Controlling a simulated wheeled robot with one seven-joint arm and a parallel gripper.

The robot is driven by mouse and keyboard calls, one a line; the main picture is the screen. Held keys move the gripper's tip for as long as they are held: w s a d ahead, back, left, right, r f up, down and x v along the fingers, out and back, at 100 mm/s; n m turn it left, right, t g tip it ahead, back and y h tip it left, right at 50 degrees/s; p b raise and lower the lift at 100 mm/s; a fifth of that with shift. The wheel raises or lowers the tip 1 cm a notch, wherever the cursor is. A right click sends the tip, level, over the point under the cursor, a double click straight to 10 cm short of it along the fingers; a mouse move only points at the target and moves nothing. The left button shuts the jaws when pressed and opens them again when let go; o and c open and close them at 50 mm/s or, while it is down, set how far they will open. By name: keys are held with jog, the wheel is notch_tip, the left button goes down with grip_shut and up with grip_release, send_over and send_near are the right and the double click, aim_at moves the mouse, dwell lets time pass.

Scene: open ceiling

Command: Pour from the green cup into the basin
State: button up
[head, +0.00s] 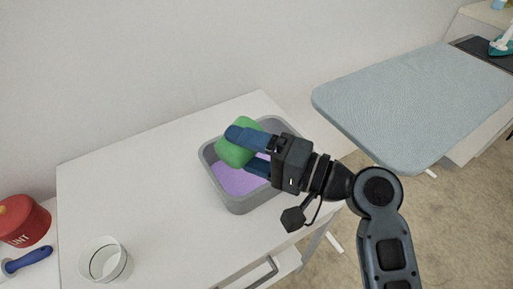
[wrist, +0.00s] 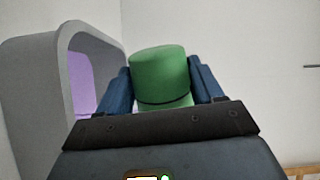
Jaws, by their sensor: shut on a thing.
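My gripper (head: 252,152) is shut on the green cup (head: 240,143), with one blue finger on each side of it. The cup is tilted and is over the grey basin (head: 240,204), near its left and back part. The basin stands on the white cabinet top and has a purple inside. In the wrist view the green cup (wrist: 160,72) sits between the two fingers, and the basin (wrist: 92,50) is at the left. The cup's opening is not visible, and I cannot tell what is in it.
The white cabinet top (head: 130,190) has free room left of the basin. A clear glass (head: 104,260) stands at its front left. A red canister (head: 24,222) and a blue-handled tool (head: 28,260) are at the far left. An ironing board (head: 410,105) is at the right.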

jog(key=shift+w+d+r+m+p, duration=0.1)
jog(key=shift+r+m+p, duration=0.1)
jog(key=shift+m+p, duration=0.35)
dwell(0.4)
